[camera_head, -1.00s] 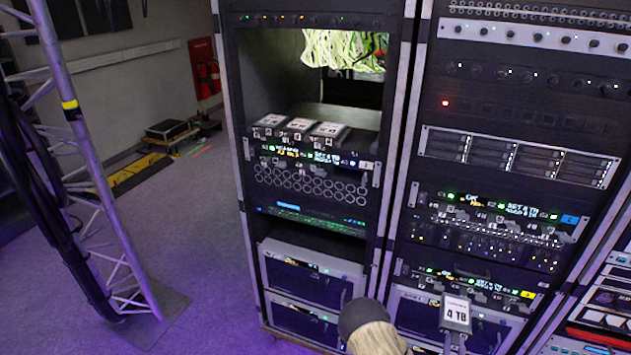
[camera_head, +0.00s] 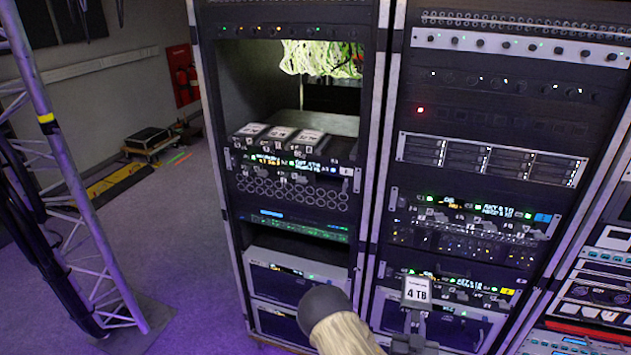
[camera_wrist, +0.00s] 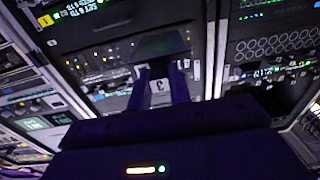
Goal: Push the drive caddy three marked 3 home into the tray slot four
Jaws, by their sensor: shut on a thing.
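The drive caddy (camera_head: 417,290) is a grey block with a white "4 TB" label, in front of the lower part of the right rack. In the wrist view its dark body (camera_wrist: 160,46) points away from me, and its front end bears a "3" (camera_wrist: 157,87). My gripper (camera_head: 412,322) is shut on this front end; its two fingers show in the wrist view (camera_wrist: 160,80). Trays with lit displays show: one with a blue tag (camera_head: 470,217), one with a yellow tag (camera_head: 480,288) behind the caddy, one in the left rack (camera_head: 290,168). Slot numbers are too small to read.
Several grey caddies (camera_head: 280,136) lie on the left rack's tray, below an open bay with pale cables (camera_head: 322,58). A truss leg (camera_head: 75,180) with black cables stands at far left. The floor (camera_head: 170,230) between truss and racks is clear.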

